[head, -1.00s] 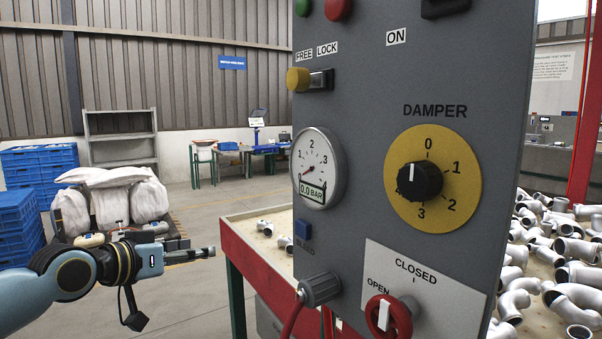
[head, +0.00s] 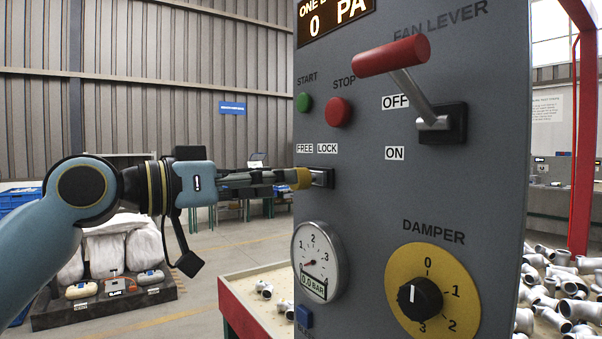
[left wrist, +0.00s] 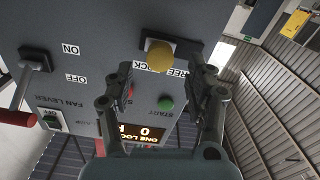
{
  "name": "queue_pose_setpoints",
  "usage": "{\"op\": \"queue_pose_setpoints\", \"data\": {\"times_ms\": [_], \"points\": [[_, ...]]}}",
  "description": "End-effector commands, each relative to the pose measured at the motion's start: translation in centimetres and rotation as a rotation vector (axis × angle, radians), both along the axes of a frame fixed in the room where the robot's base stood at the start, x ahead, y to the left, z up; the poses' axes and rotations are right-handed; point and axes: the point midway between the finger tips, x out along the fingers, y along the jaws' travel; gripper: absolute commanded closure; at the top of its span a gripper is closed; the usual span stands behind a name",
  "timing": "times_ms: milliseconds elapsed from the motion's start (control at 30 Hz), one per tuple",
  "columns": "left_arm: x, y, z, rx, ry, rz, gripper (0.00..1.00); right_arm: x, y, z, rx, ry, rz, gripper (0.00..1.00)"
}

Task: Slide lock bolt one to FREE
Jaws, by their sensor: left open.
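Lock bolt one has a yellow knob (head: 303,178) on a dark slide (head: 323,177) under the FREE and LOCK labels on the grey panel. In the left wrist view, upside down, the knob (left wrist: 160,56) sits near the two labels and partly hides them; I cannot tell which end the bolt is at. My left gripper (head: 291,180) points at the knob from the left. In the left wrist view its open fingers (left wrist: 159,72) stand on either side of the knob, with no clear grip on it. My right gripper is not in view.
Above the bolt are a green START button (head: 304,102) and a red STOP button (head: 338,112). A red-handled fan lever (head: 392,55) juts out at upper right. The pressure gauge (head: 318,262) and damper dial (head: 425,295) are below.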

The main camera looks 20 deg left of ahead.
Motion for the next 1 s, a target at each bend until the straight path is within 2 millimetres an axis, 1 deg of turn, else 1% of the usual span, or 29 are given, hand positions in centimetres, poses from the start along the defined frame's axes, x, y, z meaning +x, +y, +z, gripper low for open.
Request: {"op": "queue_pose_setpoints", "data": {"times_ms": [33,200,333,500,767,1000], "points": [[0.6,-0.6,0.4,-0.008,-0.001,-0.002,0.45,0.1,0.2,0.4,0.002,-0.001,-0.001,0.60],[2.5,-2.1,0.3,-0.007,0.001,-0.003,0.45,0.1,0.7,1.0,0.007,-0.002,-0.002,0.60],[3.7,-2.9,0.2,-0.003,0.001,0.000,0.45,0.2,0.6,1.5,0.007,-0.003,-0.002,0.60],[4.4,-3.4,0.1,0.000,0.000,-0.001,0.45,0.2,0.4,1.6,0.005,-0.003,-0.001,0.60],[4.4,-3.5,0.0,0.001,0.000,0.000,0.45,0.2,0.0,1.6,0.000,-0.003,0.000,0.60],[4.4,-3.5,0.0,0.001,0.001,0.000,0.76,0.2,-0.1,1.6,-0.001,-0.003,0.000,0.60]]}}
